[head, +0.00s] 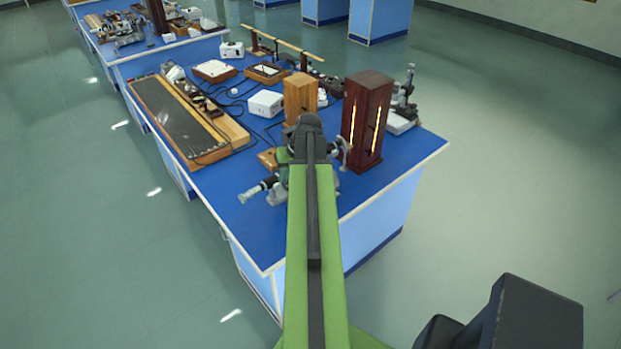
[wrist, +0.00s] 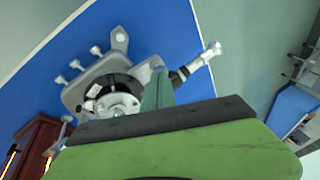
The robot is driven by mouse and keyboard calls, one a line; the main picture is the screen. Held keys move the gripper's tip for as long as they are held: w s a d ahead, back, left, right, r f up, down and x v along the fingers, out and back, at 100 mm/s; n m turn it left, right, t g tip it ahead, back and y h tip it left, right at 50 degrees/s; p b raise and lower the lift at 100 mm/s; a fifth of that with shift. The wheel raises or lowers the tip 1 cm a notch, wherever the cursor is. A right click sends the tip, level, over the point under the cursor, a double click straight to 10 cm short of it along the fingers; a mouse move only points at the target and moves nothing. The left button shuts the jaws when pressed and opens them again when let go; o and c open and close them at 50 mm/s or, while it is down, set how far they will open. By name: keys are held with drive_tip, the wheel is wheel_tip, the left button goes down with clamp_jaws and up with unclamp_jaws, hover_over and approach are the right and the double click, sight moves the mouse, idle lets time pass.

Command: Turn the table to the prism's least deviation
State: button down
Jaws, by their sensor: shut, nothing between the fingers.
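The spectrometer (head: 275,187) stands on the near end of the blue bench, partly hidden behind my arm in the head view. In the wrist view its grey body (wrist: 75,95) shows with a black disc and a round silver table (wrist: 117,104) in the middle. A telescope tube with a pale end (wrist: 205,57) points up and right. I cannot make out a prism clearly. My gripper (wrist: 157,80) is shut and empty, in front of the spectrometer beside the round table. Whether it touches anything cannot be told.
A dark red wooden lamp housing (head: 372,122) with glowing slits stands right of the spectrometer; it also shows in the wrist view (wrist: 30,143). A lighter wooden box (head: 300,97) and a white box (head: 265,104) stand behind. A long wooden tray (head: 232,130) lies left. The bench's front-left corner is clear.

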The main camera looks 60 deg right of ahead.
drive_tip(key=s+d+r+m+t+h, duration=0.1)
drive_tip(key=s+d+r+m, duration=0.1)
drive_tip(key=s+d, duration=1)
drive_tip(key=w+a+r+b+x, duration=0.1)
drive_tip(key=a+b+x, duration=0.1)
drive_tip(key=b+x, duration=0.8)
drive_tip(key=x, duration=0.3)
drive_tip(key=shift+w+a, duration=0.2)
drive_tip(key=shift+w, duration=0.1)
